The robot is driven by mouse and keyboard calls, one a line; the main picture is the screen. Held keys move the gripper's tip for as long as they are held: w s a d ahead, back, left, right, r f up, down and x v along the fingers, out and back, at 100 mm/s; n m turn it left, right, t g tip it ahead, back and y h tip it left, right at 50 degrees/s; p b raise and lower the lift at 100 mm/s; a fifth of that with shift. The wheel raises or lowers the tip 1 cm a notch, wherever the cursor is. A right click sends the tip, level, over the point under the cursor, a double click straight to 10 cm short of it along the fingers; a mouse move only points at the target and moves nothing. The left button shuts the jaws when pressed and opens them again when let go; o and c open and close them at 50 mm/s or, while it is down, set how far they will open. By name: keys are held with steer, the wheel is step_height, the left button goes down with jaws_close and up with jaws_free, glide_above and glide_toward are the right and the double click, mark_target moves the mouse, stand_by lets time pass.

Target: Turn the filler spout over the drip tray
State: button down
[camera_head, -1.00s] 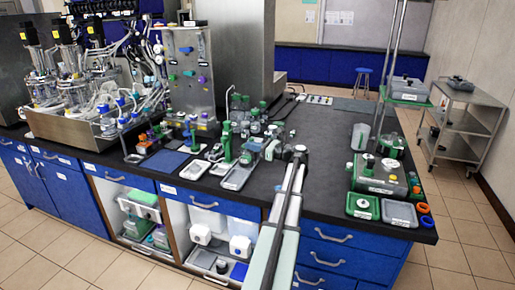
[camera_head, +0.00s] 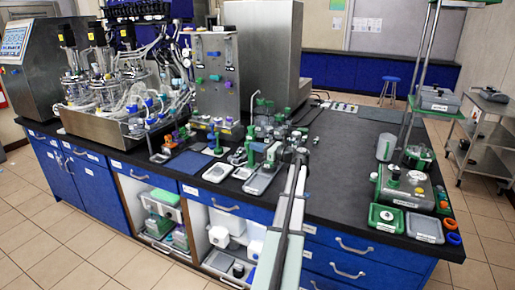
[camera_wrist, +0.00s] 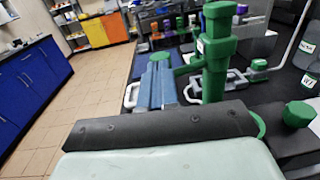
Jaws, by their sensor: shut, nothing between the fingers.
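The filler is a green upright column (camera_head: 250,143) near the bench's front edge; it stands large in the wrist view (camera_wrist: 217,55). A green arm, which looks like the spout (camera_wrist: 186,69), runs left from the column, with a green cap (camera_wrist: 160,58) just beyond my fingertips. The drip tray appears to be the shallow grey tray (camera_head: 262,180) at the filler's front. My gripper (camera_wrist: 157,82) is shut and empty, its blue-grey fingers close beside the spout arm. Whether they touch it I cannot tell. The spout's underside is hidden.
Another pale tray (camera_head: 216,173) lies left of the drip tray. Green-topped bottles (camera_head: 268,122) crowd behind the filler. A grey-green device (camera_head: 405,187) stands on the bench's right. The middle of the dark bench top (camera_head: 345,160) is clear.

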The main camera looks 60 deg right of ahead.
steer(key=shift+w+a, duration=0.4)
steer(key=shift+w, duration=0.25)
steer(key=shift+w+a, duration=0.35)
steer(key=shift+w, duration=0.25)
steer(key=s+a, duration=0.4)
steer(key=s, duration=0.9)
steer(key=shift+s+a, duration=0.2)
